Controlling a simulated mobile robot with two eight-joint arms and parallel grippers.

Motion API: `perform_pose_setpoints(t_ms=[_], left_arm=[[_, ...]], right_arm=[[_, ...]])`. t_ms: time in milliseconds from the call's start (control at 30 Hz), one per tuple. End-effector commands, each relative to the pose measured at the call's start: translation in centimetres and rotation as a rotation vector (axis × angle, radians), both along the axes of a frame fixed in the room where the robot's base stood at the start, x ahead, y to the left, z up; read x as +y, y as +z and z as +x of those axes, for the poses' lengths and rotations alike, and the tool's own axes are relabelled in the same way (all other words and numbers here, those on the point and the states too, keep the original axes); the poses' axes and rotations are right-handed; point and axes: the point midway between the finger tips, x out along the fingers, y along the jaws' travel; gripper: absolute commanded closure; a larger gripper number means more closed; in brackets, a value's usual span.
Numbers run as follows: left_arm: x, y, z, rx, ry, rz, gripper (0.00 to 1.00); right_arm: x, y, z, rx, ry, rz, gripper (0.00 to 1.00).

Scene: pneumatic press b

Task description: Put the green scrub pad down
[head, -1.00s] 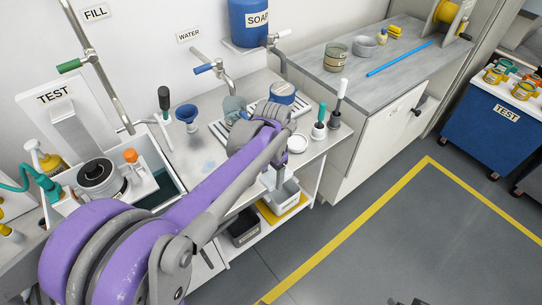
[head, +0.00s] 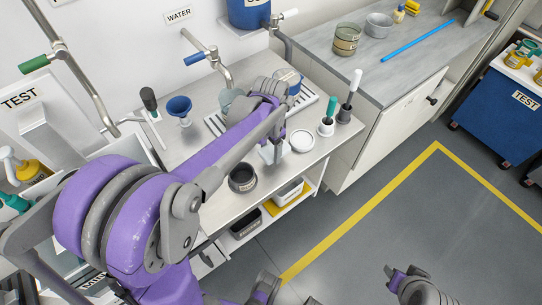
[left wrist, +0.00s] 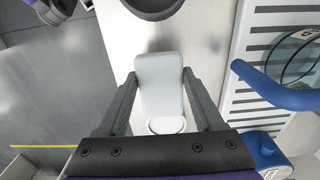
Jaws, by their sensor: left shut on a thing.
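My left gripper (head: 273,148) is over the front part of the steel sink counter (head: 206,151). In the left wrist view, my left gripper (left wrist: 160,92) is shut on a pale grey-white pad (left wrist: 158,75) with rounded corners, held between its two fingers. The pad also shows small and pale below the gripper in the head view (head: 268,154). I see no green on it. Whether it touches the counter is unclear. Parts of my right arm (head: 415,288) show at the bottom of the head view, but its fingers are not clear.
A blue-lidded jar stands on the rack.

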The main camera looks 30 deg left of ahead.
Motion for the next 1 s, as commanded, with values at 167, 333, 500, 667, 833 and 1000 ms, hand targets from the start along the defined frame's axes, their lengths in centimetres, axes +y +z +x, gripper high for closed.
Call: perform_pose_setpoints(t_ms=[167,333,500,667,833,1000], left_arm=[[0.0,-2.1,0.0,0.000,0.000,0.000,1.00],[0.0,-4.1,0.0,0.000,0.000,0.000,1.00],[0.0,-4.2,0.0,0.000,0.000,0.000,1.00],[0.0,-4.3,0.0,0.000,0.000,0.000,1.00],[0.0,-4.5,0.0,0.000,0.000,0.000,0.15],[0.0,-4.5,0.0,0.000,0.000,0.000,0.02]], right_arm=[[0.0,-0.3,0.0,0.001,0.000,0.000,0.61],[0.0,-0.5,-0.1,0.002,0.000,0.000,0.61],[0.0,-0.5,-0.1,0.002,0.000,0.000,0.61],[0.0,-0.6,-0.1,0.002,0.000,0.000,0.61],[0.0,-0.7,-0.1,0.002,0.000,0.000,0.61],[0.0,-0.7,-0.1,0.002,0.000,0.000,0.61]])
